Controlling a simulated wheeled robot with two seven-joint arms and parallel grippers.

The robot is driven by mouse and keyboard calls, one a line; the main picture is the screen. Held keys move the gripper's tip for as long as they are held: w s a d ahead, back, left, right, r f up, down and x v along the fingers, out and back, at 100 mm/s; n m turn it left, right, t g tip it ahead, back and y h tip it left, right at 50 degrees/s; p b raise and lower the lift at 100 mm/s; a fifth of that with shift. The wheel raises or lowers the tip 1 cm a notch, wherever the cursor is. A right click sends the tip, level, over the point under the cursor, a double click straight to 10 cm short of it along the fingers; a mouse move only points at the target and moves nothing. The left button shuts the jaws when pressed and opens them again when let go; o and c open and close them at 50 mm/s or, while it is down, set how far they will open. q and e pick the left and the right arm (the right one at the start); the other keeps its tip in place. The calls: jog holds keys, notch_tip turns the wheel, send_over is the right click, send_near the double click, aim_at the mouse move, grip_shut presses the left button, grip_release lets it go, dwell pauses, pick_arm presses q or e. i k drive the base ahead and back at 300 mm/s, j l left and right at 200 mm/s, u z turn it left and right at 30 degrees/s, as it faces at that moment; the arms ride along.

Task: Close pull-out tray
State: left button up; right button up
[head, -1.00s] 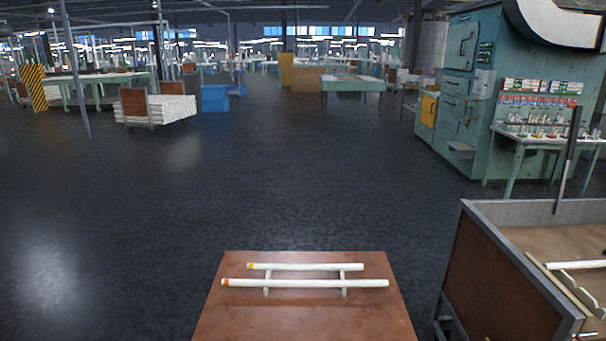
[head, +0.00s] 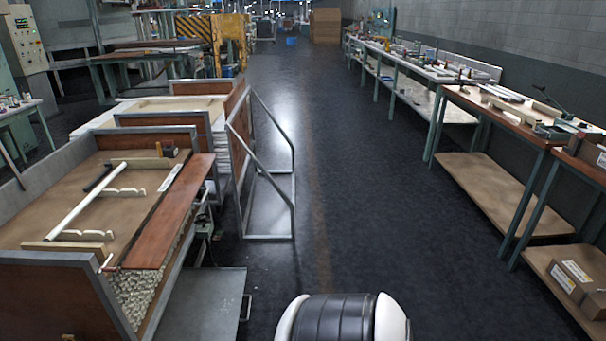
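A flat grey metal tray (head: 198,307) sticks out to the right from the low side of the wooden workbench (head: 62,212) at the lower left. It looks pulled out. A small dark handle (head: 247,308) shows at its right edge. The visible part of the tray is empty, and its near end runs to the bottom of the picture. Neither of my grippers is in view.
A white tube (head: 85,208) lies on holders on the workbench. A reddish-brown board (head: 165,218) lines its right side. A grey metal frame (head: 268,170) stands beyond the tray. Long tables (head: 500,120) line the right wall. The aisle floor (head: 350,200) between is clear.

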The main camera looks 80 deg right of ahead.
aim_at(203, 304)
jog(key=z, duration=1.9)
jog(key=i+u, duration=0.1)
jog(key=u, duration=0.3)
jog(key=i+u, duration=0.1)
jog(key=u, duration=0.3)
jog(key=l+u, duration=0.15)
jog(key=u, duration=0.3)
jog(key=i+l+u, duration=0.1)
jog(key=u, duration=0.3)
